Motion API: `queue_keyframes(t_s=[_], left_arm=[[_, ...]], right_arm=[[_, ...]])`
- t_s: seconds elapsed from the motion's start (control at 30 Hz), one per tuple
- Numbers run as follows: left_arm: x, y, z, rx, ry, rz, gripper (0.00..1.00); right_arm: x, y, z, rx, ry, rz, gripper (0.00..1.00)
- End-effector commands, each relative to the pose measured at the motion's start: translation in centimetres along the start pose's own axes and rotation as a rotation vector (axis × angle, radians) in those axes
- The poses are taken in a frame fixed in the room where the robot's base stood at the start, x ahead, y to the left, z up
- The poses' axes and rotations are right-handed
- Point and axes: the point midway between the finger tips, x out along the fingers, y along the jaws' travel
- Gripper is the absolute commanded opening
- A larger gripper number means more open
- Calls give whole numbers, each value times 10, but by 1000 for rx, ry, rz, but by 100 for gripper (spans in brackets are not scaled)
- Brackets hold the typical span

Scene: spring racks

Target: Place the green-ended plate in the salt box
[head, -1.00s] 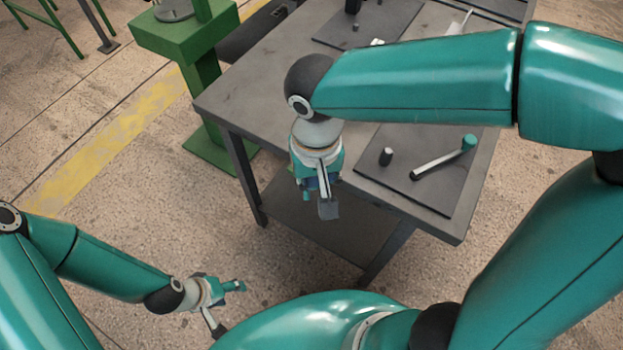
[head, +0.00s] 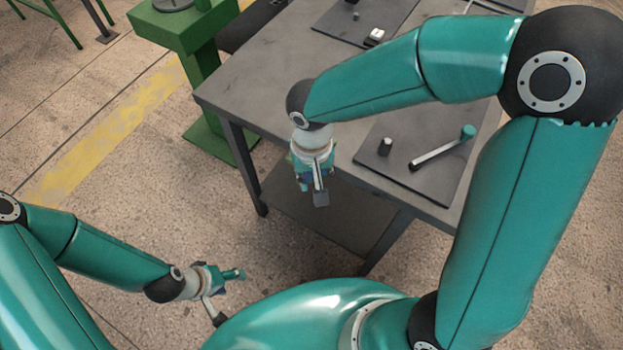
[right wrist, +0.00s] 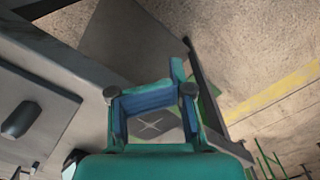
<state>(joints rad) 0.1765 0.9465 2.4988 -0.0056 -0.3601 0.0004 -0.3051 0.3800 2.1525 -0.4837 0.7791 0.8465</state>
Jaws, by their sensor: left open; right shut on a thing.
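My right gripper (head: 309,182) hangs beside the left edge of the table, outside its top. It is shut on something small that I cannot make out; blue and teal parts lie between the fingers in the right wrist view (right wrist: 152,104). My left gripper (head: 229,284) is open, low over the floor near my base. A flat grey bar with a teal-green end (head: 443,149) and a black end lies on a dark mat (head: 428,184) on the table. I cannot pick out the salt box in these views.
A short black cylinder (head: 385,146) stands on the same mat. A second mat (head: 341,24) at the table's back carries small parts, including a white piece (head: 376,36). A green stand (head: 206,90) is left of the grey table (head: 262,84).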

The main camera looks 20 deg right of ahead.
Motion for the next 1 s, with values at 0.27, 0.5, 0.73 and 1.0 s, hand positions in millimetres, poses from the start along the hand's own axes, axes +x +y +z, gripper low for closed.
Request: queue_keyframes(t_s=[0.27, 0.5, 0.73, 1.0], left_arm=[[4, -2, 0, 0, 0, 0, 57], [5, -2, 0, 0, 0, 0, 57], [6, -2, 0, 0, 0, 0, 57], [20, -7, 0, 0, 0, 0, 57]], right_arm=[[2, 0, -11, 2, 1, 0, 0], [0, 0, -17, 0, 1, 0, 0], [0, 0, -16, -1, 1, 0, 0], [4, -4, 8, -8, 1, 0, 0]])
